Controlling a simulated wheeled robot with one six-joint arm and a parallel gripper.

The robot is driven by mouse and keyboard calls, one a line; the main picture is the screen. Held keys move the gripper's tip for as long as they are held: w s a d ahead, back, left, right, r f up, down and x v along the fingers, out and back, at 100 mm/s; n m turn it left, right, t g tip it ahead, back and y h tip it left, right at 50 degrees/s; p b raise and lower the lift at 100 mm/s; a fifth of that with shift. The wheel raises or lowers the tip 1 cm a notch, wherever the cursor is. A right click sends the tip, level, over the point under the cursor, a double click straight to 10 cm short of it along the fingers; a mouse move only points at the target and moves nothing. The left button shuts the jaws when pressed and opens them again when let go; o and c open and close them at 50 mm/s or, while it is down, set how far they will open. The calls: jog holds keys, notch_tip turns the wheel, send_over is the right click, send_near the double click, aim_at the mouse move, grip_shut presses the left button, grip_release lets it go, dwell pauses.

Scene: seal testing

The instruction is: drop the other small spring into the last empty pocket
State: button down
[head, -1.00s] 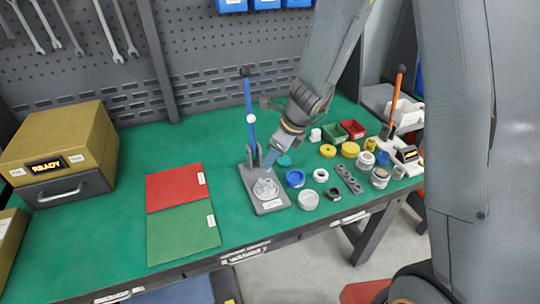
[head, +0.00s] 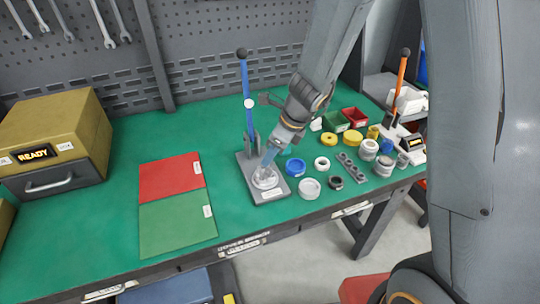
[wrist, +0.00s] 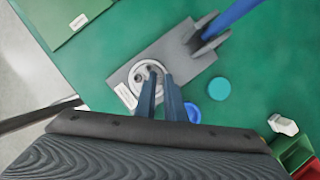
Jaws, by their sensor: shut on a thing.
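A round pale grey part with small dark pockets (wrist: 137,78) sits on the grey base plate (wrist: 183,62) of the press with a blue lever. In the head view the round part (head: 265,182) is partly behind my fingers. My gripper (head: 267,166) points down at it, with its fingertips over the part; it also shows in the wrist view (wrist: 160,78). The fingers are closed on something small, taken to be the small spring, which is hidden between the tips. I cannot tell whether the tips touch the part or which pockets are filled.
The blue lever (head: 247,95) stands upright close behind my gripper. A blue ring (head: 295,167), white rings, a grey strip with holes (head: 351,167) and small bins lie to the right. A red and green mat (head: 177,220) lies left.

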jog(key=shift+f+b, duration=0.35)
jog(key=shift+f, duration=0.05)
dwell(0.4)
jog(key=c, duration=2.1)
grip_release()
jog(key=shift+r, duration=0.2)
jog(key=shift+r+p, duration=1.5)
jog(key=shift+p, duration=0.45)
jog(key=shift+r, duration=0.1)
jog(key=o, duration=0.5)
jog(key=shift+o, duration=0.2)
